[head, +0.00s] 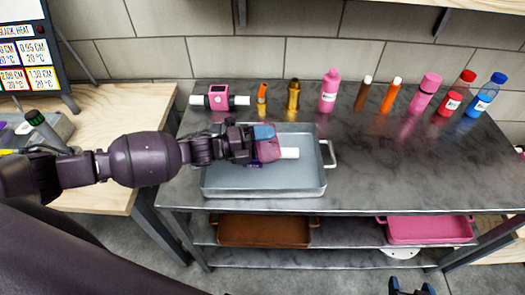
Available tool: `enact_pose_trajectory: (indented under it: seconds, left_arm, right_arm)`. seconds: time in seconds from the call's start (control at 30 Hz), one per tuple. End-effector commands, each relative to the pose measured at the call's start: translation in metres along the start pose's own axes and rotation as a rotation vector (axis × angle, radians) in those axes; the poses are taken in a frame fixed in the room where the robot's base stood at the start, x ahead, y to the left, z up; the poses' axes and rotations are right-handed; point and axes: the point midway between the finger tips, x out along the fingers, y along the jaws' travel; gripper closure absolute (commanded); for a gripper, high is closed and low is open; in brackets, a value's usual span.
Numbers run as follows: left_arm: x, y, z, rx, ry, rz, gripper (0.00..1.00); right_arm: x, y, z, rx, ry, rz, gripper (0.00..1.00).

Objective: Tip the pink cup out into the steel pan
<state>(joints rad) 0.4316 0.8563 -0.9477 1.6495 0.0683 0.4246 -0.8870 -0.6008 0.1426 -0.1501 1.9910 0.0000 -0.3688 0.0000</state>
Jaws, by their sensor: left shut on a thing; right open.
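The steel pan (315,178) sits on the metal table, with a handle at its right. My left gripper (258,147) is over the pan and shut on a pink cup (269,151). The cup looks tilted, with a blue patch at its top and a short white cylinder (289,153) sticking out to its right. My gripper partly hides the cup, and its opening and contents cannot be made out. My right gripper (411,287) shows only its fingertips at the bottom edge, open and away from the pan.
A pink block with white side bars (218,91) and several bottles, including a pink bottle (329,92), line the table's back. A brown tray (262,232) and a pink tray (428,231) lie on the shelf below. The tabletop right of the pan is clear.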

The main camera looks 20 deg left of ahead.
Motion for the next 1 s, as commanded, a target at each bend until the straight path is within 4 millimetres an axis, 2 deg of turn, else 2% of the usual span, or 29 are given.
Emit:
enact_pose_trajectory:
  seconds: [0.37,1.0]
  left_arm:
    - [0.0002,-0.0023,0.0013,-0.037,0.000,-0.001,0.67]
    - [0.0003,-0.0053,0.0036,-0.106,0.001,-0.001,0.67]
  right_arm:
    - [0.0011,0.0000,-0.0074,-0.001,0.010,-0.001,0.29]
    - [-0.0064,0.0011,-0.0024,0.001,-0.007,0.002,0.29]
